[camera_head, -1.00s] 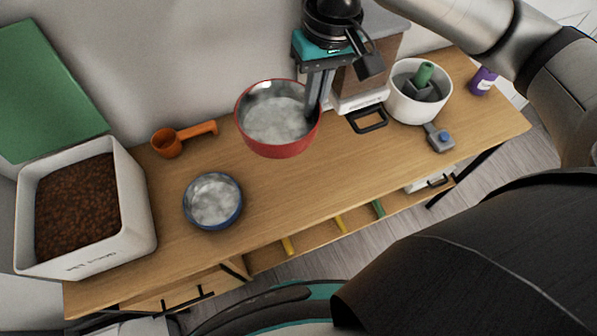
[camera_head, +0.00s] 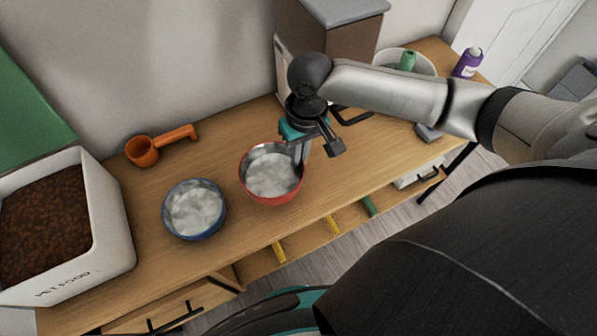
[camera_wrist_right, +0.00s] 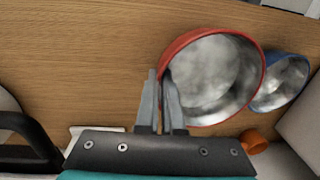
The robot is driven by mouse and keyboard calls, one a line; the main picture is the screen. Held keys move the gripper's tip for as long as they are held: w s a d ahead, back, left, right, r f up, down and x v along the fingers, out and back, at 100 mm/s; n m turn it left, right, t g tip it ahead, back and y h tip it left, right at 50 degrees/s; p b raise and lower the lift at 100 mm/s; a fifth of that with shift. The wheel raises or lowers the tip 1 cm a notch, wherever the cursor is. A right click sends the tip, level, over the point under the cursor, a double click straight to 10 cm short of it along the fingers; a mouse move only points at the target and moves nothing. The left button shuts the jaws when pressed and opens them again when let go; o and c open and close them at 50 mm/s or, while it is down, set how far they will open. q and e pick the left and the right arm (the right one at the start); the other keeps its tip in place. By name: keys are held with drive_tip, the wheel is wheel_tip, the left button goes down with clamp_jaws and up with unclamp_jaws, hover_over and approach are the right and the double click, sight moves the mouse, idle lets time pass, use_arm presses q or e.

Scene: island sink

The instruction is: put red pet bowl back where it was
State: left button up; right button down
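The red pet bowl (camera_head: 271,198), silver inside, is at the middle of the wooden table, to the right of the blue bowl (camera_head: 194,238). My right gripper (camera_head: 301,152) is at the bowl's right rim, its fingers pointing down. In the right wrist view the gripper's fingers (camera_wrist_right: 160,95) are close together on the near wall of the red bowl (camera_wrist_right: 253,80), one finger inside the rim and one outside. Whether the bowl's base touches the table is hard to tell. My left gripper is not in view.
A white pet food bin (camera_head: 117,231) full of brown kibble stands at the left. An orange scoop (camera_head: 142,152) lies behind the blue bowl. A white container (camera_head: 427,67), a purple bottle (camera_head: 467,62) and a brown box (camera_head: 345,42) are at the back right. Bare table lies right of the red bowl.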

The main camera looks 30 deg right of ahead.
sight(299, 170)
wheel_tip(299, 170, down, 5)
drive_tip(key=shift+f+b, duration=0.2)
drive_tip(key=shift+b, duration=0.65)
drive_tip(key=shift+r, duration=0.1)
drive_tip(key=c, duration=1.1)
unclamp_jaws()
drive_tip(key=shift+o, duration=0.2)
wheel_tip(299, 170, up, 12)
drive_tip(key=d+p, duration=0.1)
drive_tip(key=p, duration=0.3)
